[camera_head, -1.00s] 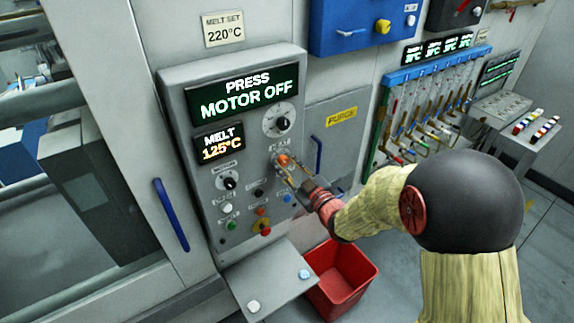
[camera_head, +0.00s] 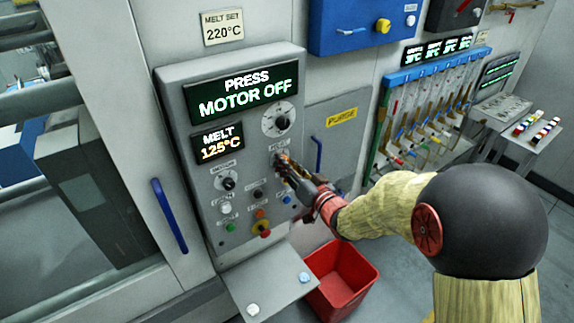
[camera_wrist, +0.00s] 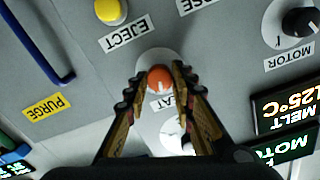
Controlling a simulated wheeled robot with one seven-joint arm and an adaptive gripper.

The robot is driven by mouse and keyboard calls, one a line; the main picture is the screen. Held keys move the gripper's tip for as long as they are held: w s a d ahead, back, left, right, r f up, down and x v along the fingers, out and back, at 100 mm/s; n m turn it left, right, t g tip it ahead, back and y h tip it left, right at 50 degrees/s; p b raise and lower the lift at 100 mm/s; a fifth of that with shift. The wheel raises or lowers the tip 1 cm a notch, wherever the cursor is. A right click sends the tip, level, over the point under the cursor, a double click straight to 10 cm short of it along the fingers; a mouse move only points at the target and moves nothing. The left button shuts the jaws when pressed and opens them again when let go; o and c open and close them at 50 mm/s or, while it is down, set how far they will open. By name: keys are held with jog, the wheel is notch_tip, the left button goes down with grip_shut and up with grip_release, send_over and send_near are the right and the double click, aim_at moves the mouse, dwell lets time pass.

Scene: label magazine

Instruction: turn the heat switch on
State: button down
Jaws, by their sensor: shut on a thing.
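The heat switch is an orange knob (camera_wrist: 159,78) on a pale round plate, with a partly covered label beside it, in the wrist view. My gripper (camera_wrist: 158,80) has its fingers on both sides of the knob and is shut on it. In the head view my gripper (camera_head: 282,163) is at the right side of the control panel (camera_head: 236,178), just below the HEAT label (camera_head: 279,148), and hides most of the knob. A pale mark shows on the knob, but its exact setting is hard to read.
A dark dial (camera_head: 282,122) sits above the gripper, and the motor switch (camera_head: 228,184) and several buttons lie left and below. The melt display (camera_head: 219,146) reads 125°C. A red bin (camera_head: 345,280) stands below. A blue handle (camera_head: 319,154) is close on the right.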

jog(key=shift+m+p, duration=0.4)
jog(key=shift+m, duration=1.6)
jog(key=c, duration=1.5)
grip_release()
jog(key=shift+d, duration=0.1)
jog(key=v, duration=1.1)
jog(key=shift+s+d, duration=0.3)
